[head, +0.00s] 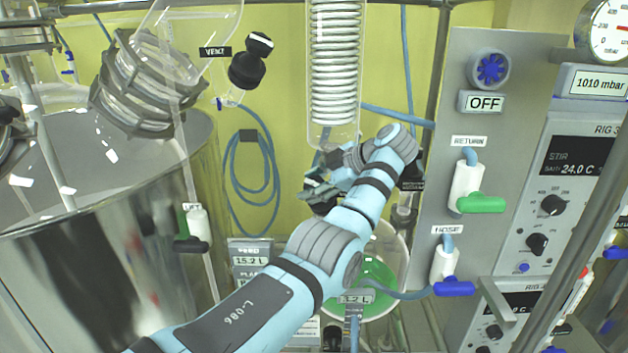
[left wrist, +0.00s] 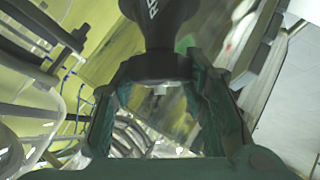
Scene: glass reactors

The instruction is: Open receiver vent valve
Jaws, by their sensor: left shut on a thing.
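My left gripper (head: 320,192) reaches in below the glass coil condenser (head: 334,60), over the receiver flask holding green liquid (head: 378,285). In the left wrist view the left gripper (left wrist: 160,100) has its two fingers on either side of a black valve part (left wrist: 158,62) with white lettering, and is shut on it. The lettering is cut off, so I cannot read it fully. In the head view my arm hides most of this valve. A black label (head: 412,185) shows partly beside my wrist. My right gripper is not in view.
A black valve labelled VENT (head: 248,66) is at the upper left by the large glass vessel (head: 95,190). On the grey panel (head: 485,130) are a green-handled valve (head: 482,203) and a blue-handled valve (head: 454,288). Blue hoses hang on the yellow wall.

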